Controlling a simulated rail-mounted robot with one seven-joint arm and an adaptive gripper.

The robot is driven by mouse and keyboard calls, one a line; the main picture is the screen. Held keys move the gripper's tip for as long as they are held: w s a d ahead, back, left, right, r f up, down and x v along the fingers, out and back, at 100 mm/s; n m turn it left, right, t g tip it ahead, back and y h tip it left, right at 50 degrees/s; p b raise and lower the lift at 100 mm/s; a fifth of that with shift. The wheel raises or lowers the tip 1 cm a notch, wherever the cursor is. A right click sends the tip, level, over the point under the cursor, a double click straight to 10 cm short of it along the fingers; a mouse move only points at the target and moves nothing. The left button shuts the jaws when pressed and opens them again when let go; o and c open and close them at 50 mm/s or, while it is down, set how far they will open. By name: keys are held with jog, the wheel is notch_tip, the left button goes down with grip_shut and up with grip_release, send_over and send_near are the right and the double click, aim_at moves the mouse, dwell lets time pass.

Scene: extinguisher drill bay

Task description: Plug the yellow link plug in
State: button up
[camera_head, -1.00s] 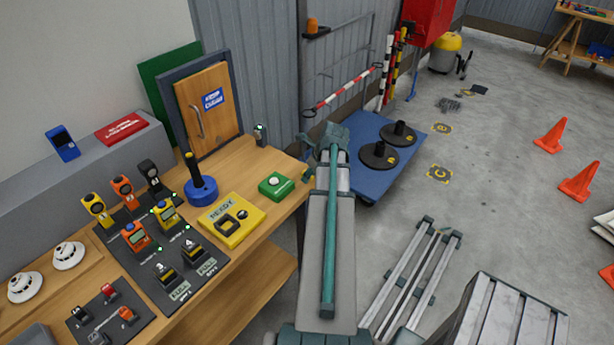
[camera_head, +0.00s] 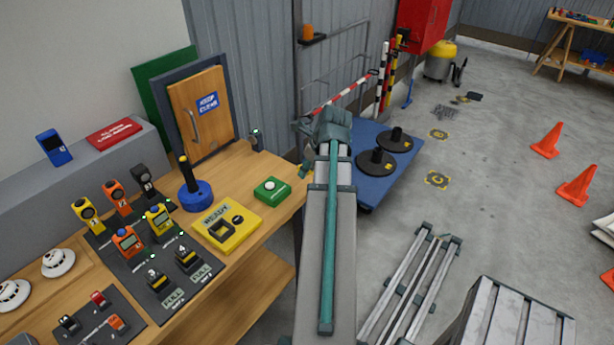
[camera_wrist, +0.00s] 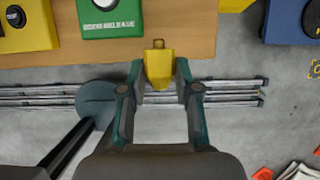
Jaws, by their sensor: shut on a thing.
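My gripper (camera_wrist: 160,72) is shut on the yellow link plug (camera_wrist: 159,64), seen in the wrist view. The plug's narrow tip points up in that picture, over the bench's front edge and short of the green box (camera_wrist: 111,18). A yellow box (camera_wrist: 36,34) with a black part on it shows at that view's top left, apart from the plug. In the head view this yellow box (camera_head: 247,234), lettered READY, lies flat on the bench and carries black fittings. There my gripper is mostly hidden behind my arm at the bench's right end.
The wooden bench (camera_head: 262,170) also holds a blue-based post (camera_head: 196,196), the green box (camera_head: 271,190) and a dark mat with several detectors. A blue platform (camera_head: 374,192) with black discs stands right of the bench. Orange cones (camera_head: 578,186) stand on the floor farther right.

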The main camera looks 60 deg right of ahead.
jog(key=s+a+r+b, duration=0.1)
jog(key=s+a+r, duration=0.3)
jog(key=s+a, duration=0.2)
jog(key=shift+a+r+b, duration=0.3)
jog(key=shift+a+b, duration=0.05)
jog(key=shift+a, duration=0.4)
jog(key=shift+w, duration=0.1)
